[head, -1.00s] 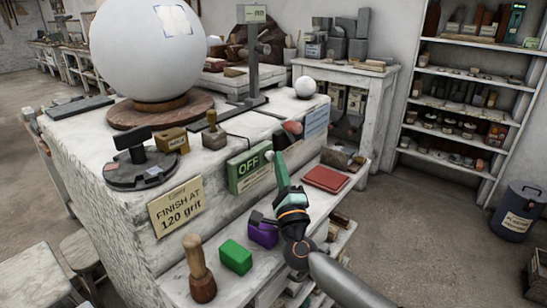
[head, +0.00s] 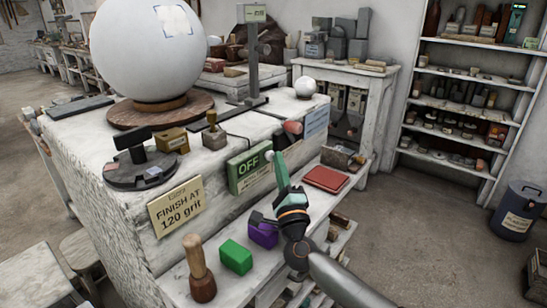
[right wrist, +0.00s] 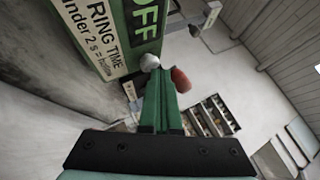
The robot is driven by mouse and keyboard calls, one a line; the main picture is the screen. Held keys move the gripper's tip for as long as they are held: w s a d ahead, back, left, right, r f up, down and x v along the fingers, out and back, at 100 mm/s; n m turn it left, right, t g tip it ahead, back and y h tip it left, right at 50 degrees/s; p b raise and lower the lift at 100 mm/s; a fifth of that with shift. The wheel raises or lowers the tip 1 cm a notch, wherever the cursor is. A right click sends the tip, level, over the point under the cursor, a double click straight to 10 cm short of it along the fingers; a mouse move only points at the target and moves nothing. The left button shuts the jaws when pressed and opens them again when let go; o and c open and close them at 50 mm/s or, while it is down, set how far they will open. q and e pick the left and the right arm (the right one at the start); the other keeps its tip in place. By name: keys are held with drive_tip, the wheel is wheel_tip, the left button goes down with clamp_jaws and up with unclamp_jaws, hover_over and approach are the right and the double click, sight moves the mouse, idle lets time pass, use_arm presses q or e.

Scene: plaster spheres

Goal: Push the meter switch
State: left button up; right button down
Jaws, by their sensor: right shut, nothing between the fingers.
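The meter is a green box (head: 249,168) on the front face of the white bench, and its display reads OFF. The box also shows in the right wrist view (right wrist: 125,22), with a printed label under the word. A small pale round knob (right wrist: 149,62), which looks like the switch, sits beside the box's right end. My right gripper (head: 274,160) is shut and empty, with its green fingers together. Its fingertips (right wrist: 160,72) are right at the knob; I cannot tell whether they touch it. My left gripper is not in view.
The ledge below holds a wooden mallet (head: 200,268), a green block (head: 236,257), a purple block (head: 263,234) and a red book-like block (head: 326,178). A big white sphere (head: 148,50) stands on the bench top.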

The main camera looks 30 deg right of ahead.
drive_tip(key=shift+w+a, duration=0.1)
idle(0.3)
drive_tip(key=shift+w+a, duration=0.1)
drive_tip(key=shift+w, duration=0.15)
drive_tip(key=shift+r, duration=0.1)
drive_tip(key=shift+s+p, duration=0.25)
drive_tip(key=shift+p, duration=0.1)
idle(0.3)
drive_tip(key=s+d+p, duration=0.1)
drive_tip(key=s+d, duration=0.1)
drive_tip(key=s, duration=0.3)
drive_tip(key=shift+s+d+p, duration=0.25)
drive_tip(key=shift+s+p, duration=0.05)
drive_tip(key=shift+p, duration=0.1)
